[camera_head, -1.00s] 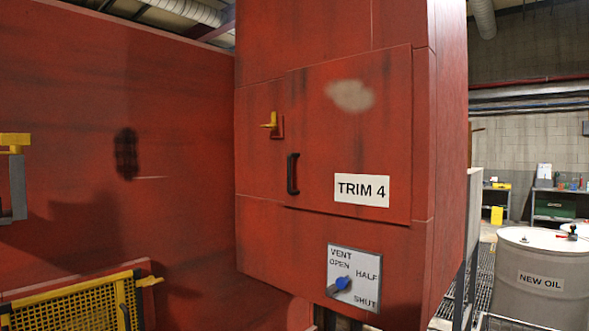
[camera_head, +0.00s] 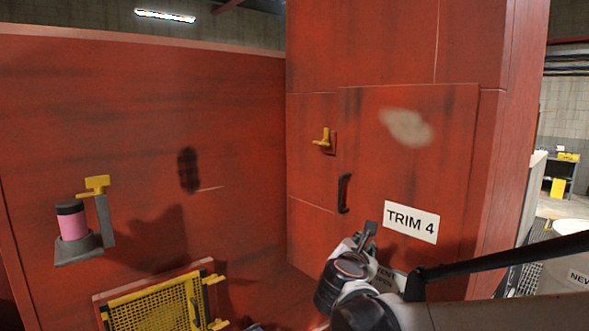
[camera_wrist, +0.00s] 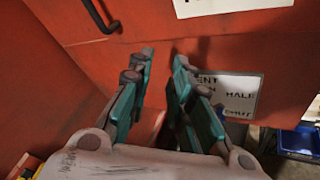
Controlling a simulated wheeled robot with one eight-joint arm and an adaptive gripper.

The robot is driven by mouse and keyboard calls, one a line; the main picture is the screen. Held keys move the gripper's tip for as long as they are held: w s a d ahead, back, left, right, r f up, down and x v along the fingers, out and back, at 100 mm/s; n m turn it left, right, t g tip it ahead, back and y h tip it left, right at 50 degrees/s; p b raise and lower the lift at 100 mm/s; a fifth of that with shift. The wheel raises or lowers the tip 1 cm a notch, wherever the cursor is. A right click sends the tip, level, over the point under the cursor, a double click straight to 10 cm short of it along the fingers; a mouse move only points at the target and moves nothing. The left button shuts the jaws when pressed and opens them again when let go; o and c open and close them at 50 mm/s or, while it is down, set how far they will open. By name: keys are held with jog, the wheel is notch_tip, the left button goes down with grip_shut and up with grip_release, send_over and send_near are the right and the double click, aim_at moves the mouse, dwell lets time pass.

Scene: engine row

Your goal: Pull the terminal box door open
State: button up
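The terminal box door (camera_head: 432,160) is a red panel with a pale worn patch and a "TRIM 4" label (camera_head: 411,222). It looks closed against the red box. A black bar handle (camera_head: 343,193) stands upright at its left edge; its lower end shows in the wrist view (camera_wrist: 96,14) at upper left. A yellow latch (camera_head: 323,139) sits left of the door, above the handle. My gripper (camera_wrist: 164,57) is open and empty, its teal-lined fingers apart. In the head view my gripper (camera_head: 366,233) is below and right of the handle, not touching it.
The vent plate (camera_wrist: 225,94) lies beyond my right finger, partly hidden. A yellow mesh guard (camera_head: 155,305) stands low at left. A pink cylinder (camera_head: 74,222) sits in a wall holder. A blue bin (camera_wrist: 300,140) is at lower right. Space before the handle looks clear.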

aim_at(340, 196)
jog(key=w+a+r+n+t+p, duration=0.3)
jog(key=w+a+r+n+p, duration=0.2)
jog(key=w+a+r+n, duration=0.15)
jog(key=shift+n, duration=0.55)
jog(key=x, duration=0.4)
jog(key=p+x, duration=0.1)
jog(key=x, duration=0.3)
jog(key=d+p+x, duration=0.1)
jog(key=x, duration=0.4)
jog(key=shift+s, duration=0.1)
grip_shut()
